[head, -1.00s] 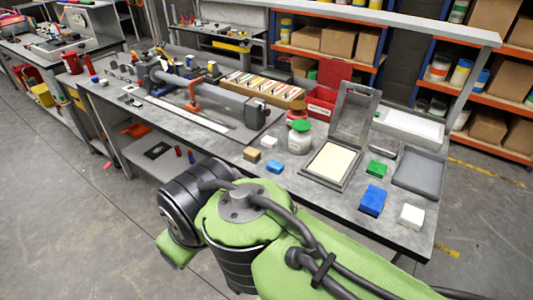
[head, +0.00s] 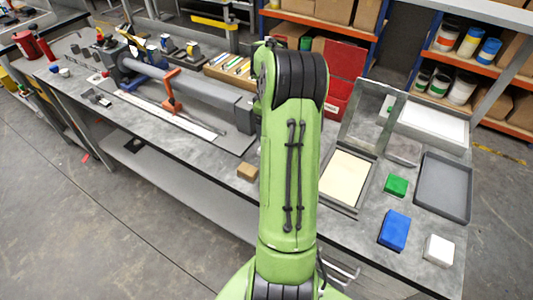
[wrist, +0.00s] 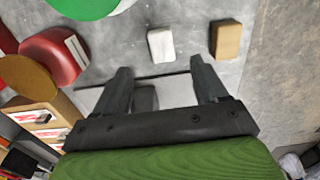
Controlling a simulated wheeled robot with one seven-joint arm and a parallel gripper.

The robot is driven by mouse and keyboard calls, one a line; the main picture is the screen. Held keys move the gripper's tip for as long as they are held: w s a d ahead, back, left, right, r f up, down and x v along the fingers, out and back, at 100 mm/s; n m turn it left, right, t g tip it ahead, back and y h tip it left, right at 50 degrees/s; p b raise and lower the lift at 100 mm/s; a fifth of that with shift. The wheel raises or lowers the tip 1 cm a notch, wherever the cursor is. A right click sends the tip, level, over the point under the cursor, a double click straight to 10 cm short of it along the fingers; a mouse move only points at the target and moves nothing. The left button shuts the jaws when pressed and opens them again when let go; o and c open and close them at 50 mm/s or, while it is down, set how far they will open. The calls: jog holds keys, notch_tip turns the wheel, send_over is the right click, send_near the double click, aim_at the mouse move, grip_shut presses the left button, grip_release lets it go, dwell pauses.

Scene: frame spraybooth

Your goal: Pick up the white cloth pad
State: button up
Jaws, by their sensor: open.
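Two small white blocks could be the white cloth pad; I cannot tell which. One (wrist: 160,44) lies on the grey bench in the wrist view, just beyond my gripper's fingertips and beside a tan block (wrist: 226,39). My arm hides it in the head view. The other white block (head: 439,250) lies near the bench's right front corner in the head view. My gripper (wrist: 158,76) is open, with nothing seen held between its fingers. It is hidden behind my arm in the head view.
The tan block also shows in the head view (head: 247,171). A blue block (head: 394,230), a green block (head: 396,185) and a grey tray (head: 444,188) are at the right. A green round lid (wrist: 85,6) and a red container (wrist: 52,58) are close left of my gripper.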

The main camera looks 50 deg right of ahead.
jog(key=f, duration=0.4)
jog(key=f+b, duration=0.1)
jog(key=f, duration=0.4)
jog(key=shift+w+f+b, duration=0.2)
jog(key=shift+f+b, duration=0.05)
jog(key=shift+b, duration=0.05)
jog(key=shift+a, duration=0.1)
jog(key=c, duration=1.1)
